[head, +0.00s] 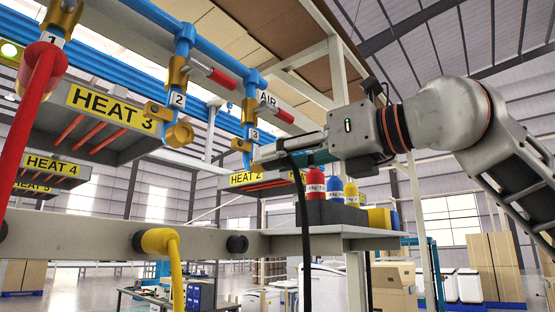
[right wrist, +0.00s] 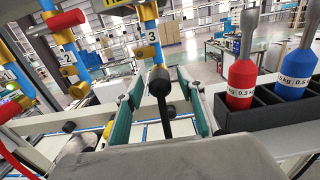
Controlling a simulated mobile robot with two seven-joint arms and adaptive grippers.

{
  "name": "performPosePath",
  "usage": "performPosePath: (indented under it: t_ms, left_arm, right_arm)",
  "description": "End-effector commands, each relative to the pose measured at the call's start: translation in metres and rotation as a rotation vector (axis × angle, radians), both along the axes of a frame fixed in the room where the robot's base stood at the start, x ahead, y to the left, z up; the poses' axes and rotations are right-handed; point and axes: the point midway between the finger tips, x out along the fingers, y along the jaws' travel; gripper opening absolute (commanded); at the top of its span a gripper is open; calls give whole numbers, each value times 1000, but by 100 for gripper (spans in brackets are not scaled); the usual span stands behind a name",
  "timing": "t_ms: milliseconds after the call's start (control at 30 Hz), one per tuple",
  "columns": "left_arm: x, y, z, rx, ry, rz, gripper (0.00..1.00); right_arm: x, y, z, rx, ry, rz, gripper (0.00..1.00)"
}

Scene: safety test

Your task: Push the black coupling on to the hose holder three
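The black coupling (right wrist: 159,82) is in the right wrist view, just below the pipe labelled 3 (right wrist: 151,50). Its black hose (head: 305,235) hangs down in the head view. My right gripper (right wrist: 160,95) has its green pads on either side of the coupling, with visible gaps; it looks open. In the head view the right gripper (head: 290,152) is beside the lower end of pipe 3 (head: 250,125), and its fingers hide the coupling. A black round stub (head: 237,243), seemingly hose holder three, is on the grey beam and looks bare. My left gripper is not in view.
A yellow hose coupling (head: 157,241) sits on the grey beam (head: 80,236). A red hose (head: 35,100) hangs at pipe 1. Red and blue bottles (head: 316,184) stand in a black rack just right of my gripper. Valves with red handles (head: 222,78) are close above.

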Motion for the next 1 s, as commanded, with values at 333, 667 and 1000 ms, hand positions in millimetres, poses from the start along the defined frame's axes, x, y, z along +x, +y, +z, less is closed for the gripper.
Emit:
performPosePath:
  t_ms: [333, 667, 1000]
  left_arm:
    - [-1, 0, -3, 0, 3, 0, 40]
    - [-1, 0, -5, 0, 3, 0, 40]
    - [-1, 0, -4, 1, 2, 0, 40]
  right_arm:
    - [0, 0, 0, 0, 0, 0, 39]
    - [0, 0, -1, 0, 0, 0, 39]
    - [0, 0, 0, 0, 0, 0, 13]
